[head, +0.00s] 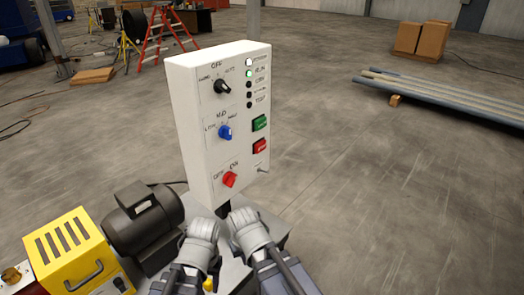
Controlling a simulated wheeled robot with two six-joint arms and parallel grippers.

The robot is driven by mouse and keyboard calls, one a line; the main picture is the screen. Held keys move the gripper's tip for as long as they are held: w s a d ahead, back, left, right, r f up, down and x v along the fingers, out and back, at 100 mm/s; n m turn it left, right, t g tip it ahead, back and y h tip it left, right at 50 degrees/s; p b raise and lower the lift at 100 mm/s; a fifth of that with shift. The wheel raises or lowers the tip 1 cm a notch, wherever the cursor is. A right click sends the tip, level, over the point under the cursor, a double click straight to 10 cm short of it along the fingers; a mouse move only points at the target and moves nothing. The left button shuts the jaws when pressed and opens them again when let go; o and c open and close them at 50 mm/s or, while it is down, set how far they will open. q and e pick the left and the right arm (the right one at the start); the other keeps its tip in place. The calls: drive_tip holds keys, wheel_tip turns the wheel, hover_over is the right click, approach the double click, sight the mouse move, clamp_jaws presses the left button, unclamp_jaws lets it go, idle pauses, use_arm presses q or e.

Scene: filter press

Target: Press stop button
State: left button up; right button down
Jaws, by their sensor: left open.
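A white control panel (196,128) stands upright in the middle of the head view, its front facing me. On its right side, a red square button (260,146) sits below a green square button (259,123). The labels on both are too small to read. My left gripper (204,228) is low in front of the panel's bottom edge, open, well below the red button and apart from it. My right gripper (246,226) is close beside it on the right; its fingers cannot be made out. Neither gripper visibly touches a button.
The panel also carries a black knob (222,87), a blue knob (224,132), a red knob (229,180), a small toggle (263,171) and indicator lamps. A dark motor (146,226) and a yellow box (68,252) stand at lower left.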

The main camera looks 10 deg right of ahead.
sight(260, 146)
drive_tip(key=w+d+r+m+t+b, duration=0.1)
drive_tip(key=w+d+m+t+b, duration=0.3)
drive_tip(key=w, duration=0.6)
drive_tip(key=w+d+r+m+t+b, duration=0.2)
drive_tip(key=w+d+t, duration=0.25)
drive_tip(key=w, duration=0.55)
drive_tip(key=w+d+r+m+t+h+b, duration=0.2)
drive_tip(key=w+d+r+m+t, duration=0.3)
drive_tip(key=d+r+t, duration=0.4)
wheel_tip(260, 146, up, 2)
drive_tip(key=shift+d+r+b, duration=0.1)
drive_tip(key=shift+d+b, duration=0.75)
drive_tip(key=shift+d, duration=0.1)
drive_tip(key=shift+w, duration=0.1)
drive_tip(key=w+a, duration=0.5)
drive_tip(key=w, duration=0.2)
drive_tip(key=shift+a, duration=0.25)
drive_tip(key=shift+w+a, duration=0.25)
